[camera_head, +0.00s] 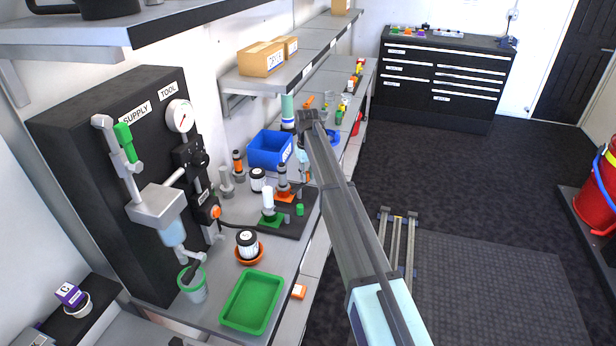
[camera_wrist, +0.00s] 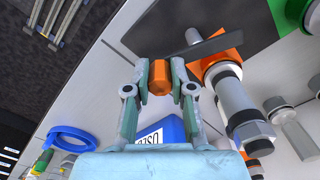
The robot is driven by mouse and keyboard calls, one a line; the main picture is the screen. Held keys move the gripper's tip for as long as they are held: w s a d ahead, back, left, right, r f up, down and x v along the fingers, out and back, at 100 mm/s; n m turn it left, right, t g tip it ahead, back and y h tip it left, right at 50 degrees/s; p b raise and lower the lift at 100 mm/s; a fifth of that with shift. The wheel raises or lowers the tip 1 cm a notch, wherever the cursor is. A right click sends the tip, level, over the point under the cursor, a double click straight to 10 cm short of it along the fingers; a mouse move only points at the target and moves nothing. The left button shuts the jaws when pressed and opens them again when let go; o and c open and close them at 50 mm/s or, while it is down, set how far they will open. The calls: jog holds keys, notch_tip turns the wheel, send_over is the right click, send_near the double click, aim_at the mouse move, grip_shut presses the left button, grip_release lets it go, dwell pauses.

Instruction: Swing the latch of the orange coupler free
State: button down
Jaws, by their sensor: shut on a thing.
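The orange coupler (camera_wrist: 213,58) stands on a black board; it also shows in the head view (camera_head: 284,196), with a grey and black fitting (camera_wrist: 240,105) upright in it. A dark flat latch bar (camera_wrist: 203,45) runs from the coupler toward my gripper (camera_wrist: 160,78). An orange knob (camera_wrist: 158,80) sits at the bar's outer end, between my fingertips. My gripper is shut on this knob; whether the bar and knob are joined is partly hidden. In the head view my arm covers much of the gripper (camera_head: 303,163).
The green coupler (camera_head: 270,216) with its green knob (camera_head: 300,209) stands on the same black board, nearer the head camera. Grey fittings (camera_wrist: 290,125) stand close by. A blue bin (camera_head: 270,149) is behind on the bench. A green tray (camera_head: 251,302) lies in front.

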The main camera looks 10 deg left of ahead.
jog(key=c, duration=1)
grip_release()
notch_tip(320, 180, up, 12)
